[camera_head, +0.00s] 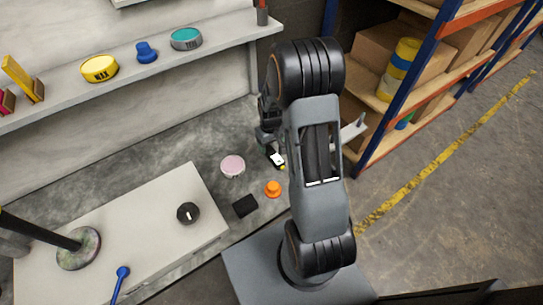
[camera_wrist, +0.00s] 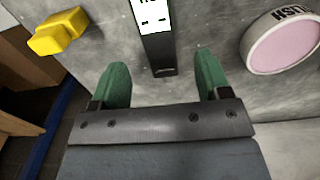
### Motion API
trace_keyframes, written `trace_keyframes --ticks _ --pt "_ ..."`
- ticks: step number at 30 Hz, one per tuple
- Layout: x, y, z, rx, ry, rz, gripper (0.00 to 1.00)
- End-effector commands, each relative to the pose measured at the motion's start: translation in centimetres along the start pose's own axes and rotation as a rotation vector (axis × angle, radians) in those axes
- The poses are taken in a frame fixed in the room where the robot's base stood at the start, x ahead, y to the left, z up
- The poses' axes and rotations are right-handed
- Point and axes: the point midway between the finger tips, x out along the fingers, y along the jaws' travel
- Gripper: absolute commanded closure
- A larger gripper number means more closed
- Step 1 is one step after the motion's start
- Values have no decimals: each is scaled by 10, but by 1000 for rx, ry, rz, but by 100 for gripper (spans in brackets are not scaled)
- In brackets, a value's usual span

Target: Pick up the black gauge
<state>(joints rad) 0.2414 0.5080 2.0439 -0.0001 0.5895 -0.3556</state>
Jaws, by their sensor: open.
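The black gauge (camera_wrist: 158,52) is a narrow dark body with a white, marked face. In the wrist view it stands at the top middle, running out of the frame, with its near end between and just beyond my fingertips. In the head view a small black and white piece (camera_head: 276,158), which looks like the same gauge, lies on the grey bench beside my arm, partly hidden. My gripper (camera_wrist: 162,72) is open, its two green fingers apart with nothing held. A gap shows between each finger and the gauge. In the head view my arm mostly hides the gripper.
A pink-topped round tin (camera_wrist: 283,42) and a yellow piece (camera_wrist: 58,32) lie on either side. An orange knob (camera_head: 272,188), a black square block (camera_head: 245,206) and a round black dial (camera_head: 188,213) are nearby. A shelving rack (camera_head: 398,95) stands right.

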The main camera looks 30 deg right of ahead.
Motion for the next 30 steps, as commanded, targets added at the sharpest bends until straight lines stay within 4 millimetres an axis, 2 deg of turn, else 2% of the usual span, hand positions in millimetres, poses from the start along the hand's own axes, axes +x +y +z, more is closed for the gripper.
trace_keyframes --ticks 4,13,24,30 --pt "9 0 1 0 -2 -1 30" --pt "48 1 1 0 -3 -1 30" --pt "54 1 1 0 0 0 30" --pt "54 1 1 0 0 0 49"
